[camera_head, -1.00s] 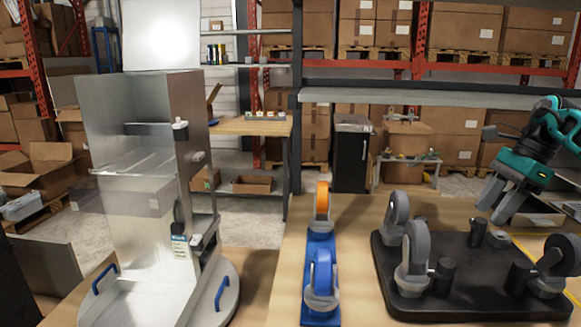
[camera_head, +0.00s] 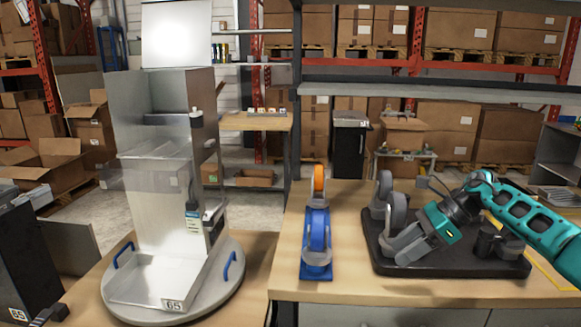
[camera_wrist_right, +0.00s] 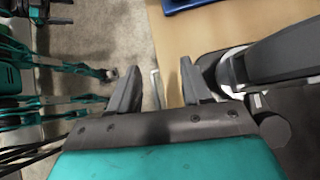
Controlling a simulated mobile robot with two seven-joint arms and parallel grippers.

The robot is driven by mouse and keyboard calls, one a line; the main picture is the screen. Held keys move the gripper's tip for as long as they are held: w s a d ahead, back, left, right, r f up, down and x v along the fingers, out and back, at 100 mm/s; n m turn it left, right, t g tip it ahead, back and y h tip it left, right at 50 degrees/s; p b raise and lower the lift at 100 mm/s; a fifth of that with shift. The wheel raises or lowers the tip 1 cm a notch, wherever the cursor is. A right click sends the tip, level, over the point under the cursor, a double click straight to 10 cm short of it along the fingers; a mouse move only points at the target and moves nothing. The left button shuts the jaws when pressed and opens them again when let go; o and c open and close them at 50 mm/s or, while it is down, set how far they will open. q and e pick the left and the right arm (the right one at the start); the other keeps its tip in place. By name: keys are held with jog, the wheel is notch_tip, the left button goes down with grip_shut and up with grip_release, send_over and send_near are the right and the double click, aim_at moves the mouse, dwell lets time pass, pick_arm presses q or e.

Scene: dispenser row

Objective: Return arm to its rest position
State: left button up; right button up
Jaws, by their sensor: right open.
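My right arm (camera_head: 535,222) is teal and black and reaches in from the right in the head view. Its gripper (camera_head: 392,248) points left and down, low over the front of the black base plate (camera_head: 465,262). In the right wrist view the gripper (camera_wrist_right: 160,85) has its two grey fingers apart with nothing between them; the table edge and the floor show past them.
A blue dispenser (camera_head: 317,245) with an orange roll (camera_head: 319,183) stands left of the plate. Grey upright holders (camera_head: 396,212) and black posts (camera_head: 489,238) stand on the plate. A clear-walled machine on a round turntable (camera_head: 235,285) is at the left. Wooden table between is bare.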

jog(key=s+a+f+m+t+y, duration=0.3)
jog(key=a+m, duration=0.3)
jog(key=s+a+f+m+t+y, duration=0.2)
jog(key=s+a+f+m+t, duration=0.1)
jog(key=a+m, duration=0.4)
jog(key=s+a+f+m+t+y, duration=0.3)
jog(key=a+m+t, duration=0.1)
jog(key=a+m, duration=0.2)
jog(key=s+d+f+m+h, duration=0.6)
jog(key=s+m, duration=0.4)
jog(key=m, duration=0.5)
jog(key=s+d+f+m+h, duration=0.6)
jog(key=s+m, duration=0.5)
jog(key=m, duration=0.4)
notch_tip(320, 180, down, 3)
jog(key=h, duration=0.2)
jog(key=shift+s+d+h, duration=0.25)
jog(key=shift+d+h, duration=0.05)
jog(key=shift+f, duration=0.1)
